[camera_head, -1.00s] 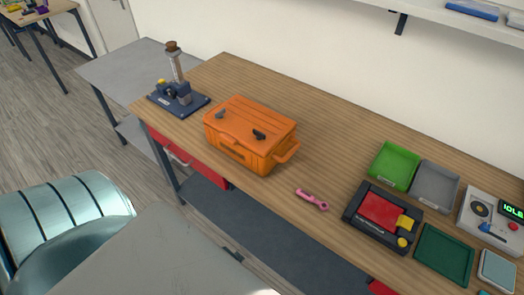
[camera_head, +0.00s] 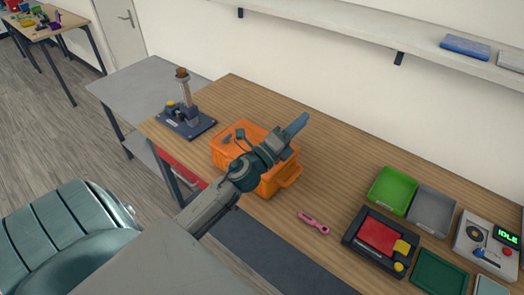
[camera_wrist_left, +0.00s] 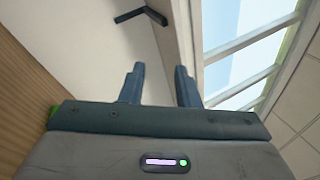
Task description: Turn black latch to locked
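An orange case (camera_head: 285,181) stands on the wooden workbench. A small grey latch (camera_head: 227,139) shows on the left of its lid. The black latch cannot be seen now; my left arm covers that part of the lid. My left gripper (camera_head: 296,126) shows in the head view above the case, pointing up and to the right. In the left wrist view its two fingers (camera_wrist_left: 159,80) stand apart with nothing between them, facing the wall and a window. My right gripper is not in view.
A pink tool (camera_head: 313,222) lies right of the case. A blue stand (camera_head: 186,122) is behind left. A wall shelf (camera_head: 400,42) runs above.

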